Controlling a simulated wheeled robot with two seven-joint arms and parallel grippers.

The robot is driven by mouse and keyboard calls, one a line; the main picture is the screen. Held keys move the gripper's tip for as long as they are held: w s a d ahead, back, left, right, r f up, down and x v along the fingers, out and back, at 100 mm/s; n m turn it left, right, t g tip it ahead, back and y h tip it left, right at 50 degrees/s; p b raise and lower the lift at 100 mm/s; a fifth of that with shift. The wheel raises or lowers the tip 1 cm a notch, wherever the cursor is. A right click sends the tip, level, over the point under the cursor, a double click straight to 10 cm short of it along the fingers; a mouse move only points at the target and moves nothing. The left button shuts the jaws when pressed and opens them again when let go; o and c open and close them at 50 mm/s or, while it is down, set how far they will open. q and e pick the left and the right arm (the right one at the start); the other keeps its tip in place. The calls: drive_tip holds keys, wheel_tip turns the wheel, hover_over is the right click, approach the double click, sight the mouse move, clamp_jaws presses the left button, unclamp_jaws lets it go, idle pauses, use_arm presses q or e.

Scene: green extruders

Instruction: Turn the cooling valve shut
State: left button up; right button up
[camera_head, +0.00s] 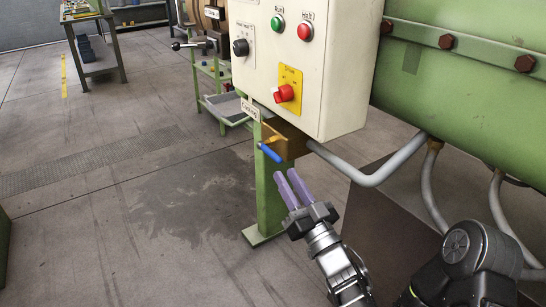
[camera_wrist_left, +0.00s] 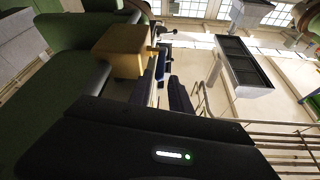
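The cooling valve has a brass-yellow body (camera_head: 287,143) under the cream control box, with a blue lever handle (camera_head: 270,153) slanting down to the right. A "Cooling" label (camera_head: 250,109) is just above it. My left gripper (camera_head: 286,172) has two purple fingers, parted and empty, pointing up just below the lever, close to its lower end. In the left wrist view the brass body (camera_wrist_left: 120,50) and the blue lever (camera_wrist_left: 160,66) lie just ahead of the fingers (camera_wrist_left: 165,92). I cannot tell whether they touch. My right gripper is not in view.
The control box (camera_head: 330,60) overhangs the valve and carries a red switch (camera_head: 285,93). A green post (camera_head: 268,195) stands behind the gripper. A grey conduit (camera_head: 375,175) curves right of the valve, below the green machine (camera_head: 470,90).

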sight(273, 152)
use_arm(q)
drive_tip(key=shift+w, duration=0.1)
drive_tip(key=x, duration=0.7)
drive_tip(key=shift+w+a+r, duration=0.1)
drive_tip(key=shift+w+a, duration=0.1)
drive_tip(key=shift+w, duration=0.1)
clamp_jaws()
idle(1.2)
